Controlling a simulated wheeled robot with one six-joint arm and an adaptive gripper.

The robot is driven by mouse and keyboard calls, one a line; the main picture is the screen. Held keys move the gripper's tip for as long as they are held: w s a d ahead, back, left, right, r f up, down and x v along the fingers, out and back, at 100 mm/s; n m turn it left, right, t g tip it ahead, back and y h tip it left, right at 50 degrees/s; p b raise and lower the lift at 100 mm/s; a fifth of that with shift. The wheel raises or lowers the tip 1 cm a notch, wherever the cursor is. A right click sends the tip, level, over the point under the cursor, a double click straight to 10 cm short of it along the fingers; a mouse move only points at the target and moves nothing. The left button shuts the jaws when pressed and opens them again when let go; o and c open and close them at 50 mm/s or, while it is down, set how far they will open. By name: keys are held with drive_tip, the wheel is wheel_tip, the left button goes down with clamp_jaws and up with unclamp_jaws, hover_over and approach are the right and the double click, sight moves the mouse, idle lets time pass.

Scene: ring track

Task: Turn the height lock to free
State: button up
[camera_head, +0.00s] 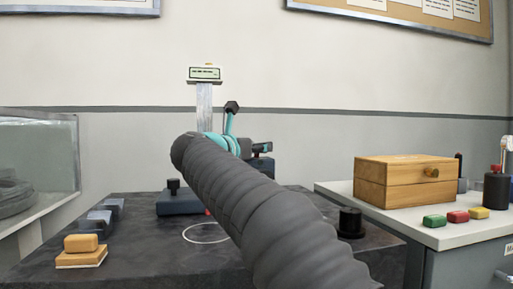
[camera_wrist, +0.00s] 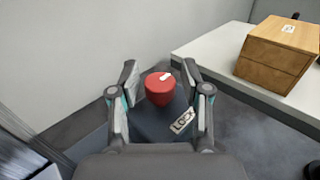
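A red round knob (camera_wrist: 159,92) with a white pointer mark on its top stands on a dark blue base in the wrist view. The white mark points toward the upper right. A pale plate lettered "LOCK" (camera_wrist: 182,121) lies on the base to the knob's lower right. My gripper (camera_wrist: 159,72) is open, with one finger on each side of the knob and a visible gap to each.
A wooden box (camera_head: 407,182) sits on the pale right-hand table (camera_head: 340,187), with coloured blocks in front.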

clamp_jaws()
